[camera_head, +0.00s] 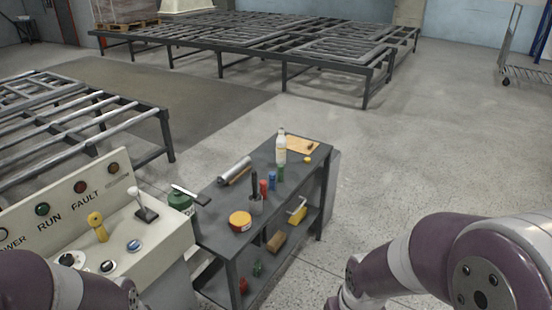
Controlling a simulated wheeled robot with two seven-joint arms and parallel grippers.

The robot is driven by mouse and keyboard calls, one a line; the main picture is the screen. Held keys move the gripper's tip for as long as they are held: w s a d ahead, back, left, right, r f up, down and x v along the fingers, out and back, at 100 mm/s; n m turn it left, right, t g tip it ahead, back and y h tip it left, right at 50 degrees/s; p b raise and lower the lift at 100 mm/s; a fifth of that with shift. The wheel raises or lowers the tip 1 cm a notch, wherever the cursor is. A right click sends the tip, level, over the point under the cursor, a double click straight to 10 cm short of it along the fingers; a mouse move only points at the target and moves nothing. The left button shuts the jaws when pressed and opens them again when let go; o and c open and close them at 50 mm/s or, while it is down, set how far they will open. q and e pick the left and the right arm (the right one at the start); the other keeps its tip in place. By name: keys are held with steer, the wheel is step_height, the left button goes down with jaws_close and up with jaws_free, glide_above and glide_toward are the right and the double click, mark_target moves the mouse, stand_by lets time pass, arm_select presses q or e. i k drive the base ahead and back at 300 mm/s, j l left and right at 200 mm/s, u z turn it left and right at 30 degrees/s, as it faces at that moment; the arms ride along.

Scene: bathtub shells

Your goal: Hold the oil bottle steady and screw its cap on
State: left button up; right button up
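A pale, upright bottle with a light label (280,151) stands near the back of the grey cart top and looks like the oil bottle. A small round yellow piece (307,160) lies to its right and may be the cap; it is too small to be sure. The bottle's neck is too small to show whether anything is on it. My two arms show at the lower left and lower right, away from the bottle. Neither gripper is in view.
The cart (222,214) also bears a yellow-orange tin (240,221), a holder with dark-handled tools (256,206), red, blue and green items, a grey cylinder (234,170) and a tan board (302,144). A control console (75,225) stands left. Floor right of the cart is clear.

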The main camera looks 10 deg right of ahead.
mark_target(281, 140)
steer(key=i+l+u, duration=0.65)
steer(key=l, duration=0.2)
steer(key=i+l+u, duration=0.3)
steer(key=l, duration=0.25)
steer(key=i+l, duration=0.15)
steer(key=l, duration=0.2)
steer(key=i+l, duration=0.15)
steer(key=l, duration=0.2)
steer(key=i+l, duration=0.15)
steer(key=l, duration=0.2)
steer(key=i+l, duration=0.2)
steer(key=l, duration=0.2)
steer(key=i+l+u, duration=0.1)
steer(key=l, duration=0.25)
steer(key=i+l, duration=0.2)
steer(key=l, duration=0.15)
steer(key=i+l, duration=0.15)
steer(key=l, duration=0.2)
steer(key=i+l, duration=0.1)
steer(key=l, duration=0.3)
